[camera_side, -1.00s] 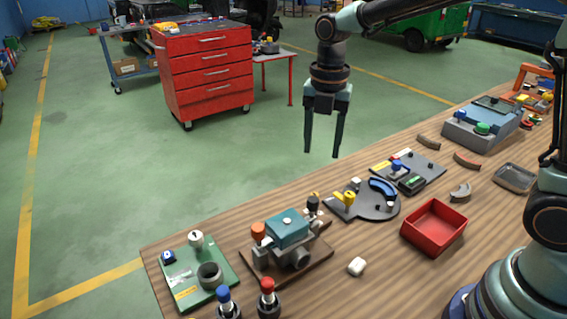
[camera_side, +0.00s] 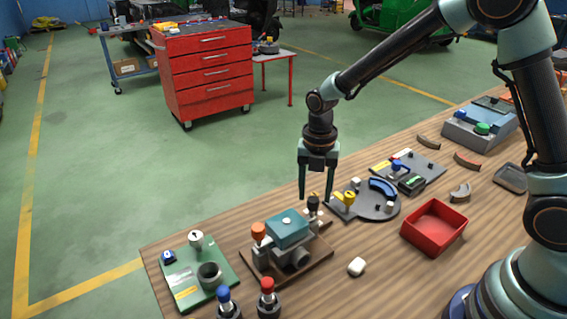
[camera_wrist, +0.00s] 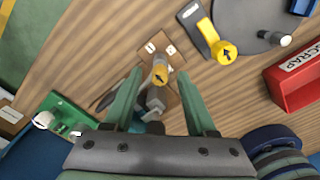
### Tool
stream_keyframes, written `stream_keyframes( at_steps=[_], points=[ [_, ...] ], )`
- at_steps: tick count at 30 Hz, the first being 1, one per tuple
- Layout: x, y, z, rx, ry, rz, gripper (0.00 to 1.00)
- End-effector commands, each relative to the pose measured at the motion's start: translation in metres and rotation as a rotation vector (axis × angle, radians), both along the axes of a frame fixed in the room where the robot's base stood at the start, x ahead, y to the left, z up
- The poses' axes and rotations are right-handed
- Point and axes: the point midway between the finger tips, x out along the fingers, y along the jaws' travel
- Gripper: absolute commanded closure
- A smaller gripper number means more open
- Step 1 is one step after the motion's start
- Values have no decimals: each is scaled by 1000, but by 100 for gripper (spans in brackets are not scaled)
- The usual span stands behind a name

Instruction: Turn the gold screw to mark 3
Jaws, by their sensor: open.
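The gold screw (camera_wrist: 160,74) shows in the wrist view as a small gold cap with a dark arrow on its top. It stands on the brown base of the blue-topped unit (camera_side: 288,229). Small white plates (camera_wrist: 169,49) with dark marks lie just beyond it; I cannot read them. My gripper (camera_side: 315,196) points down over that end of the unit. In the wrist view its open fingers are on either side of the screw, with gaps showing. In the side view the screw is hard to make out beside the dark knob (camera_side: 313,202).
A yellow lever (camera_side: 346,199) with its own arrow stands on the dark round plate (camera_side: 372,212). The red bin (camera_side: 434,228) is to the right. A green board (camera_side: 200,272) is to the left. Bare wood with a white lump (camera_side: 357,267) lies in front.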

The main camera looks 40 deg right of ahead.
Motion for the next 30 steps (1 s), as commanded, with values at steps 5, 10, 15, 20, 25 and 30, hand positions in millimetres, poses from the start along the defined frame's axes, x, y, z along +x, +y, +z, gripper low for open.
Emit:
stream_keyframes(
  at_steps=[5,10,15,20,25,30],
  points=[
    [0,0,-5,0,-1,0,44],
    [0,0,-4,0,-1,0,44],
    [0,0,-4,1,-1,0,100],
    [0,0,-4,1,-1,-1,100],
    [0,0,-4,0,0,-25,100],
    [0,0,-4,0,0,-95,100]
  ],
)
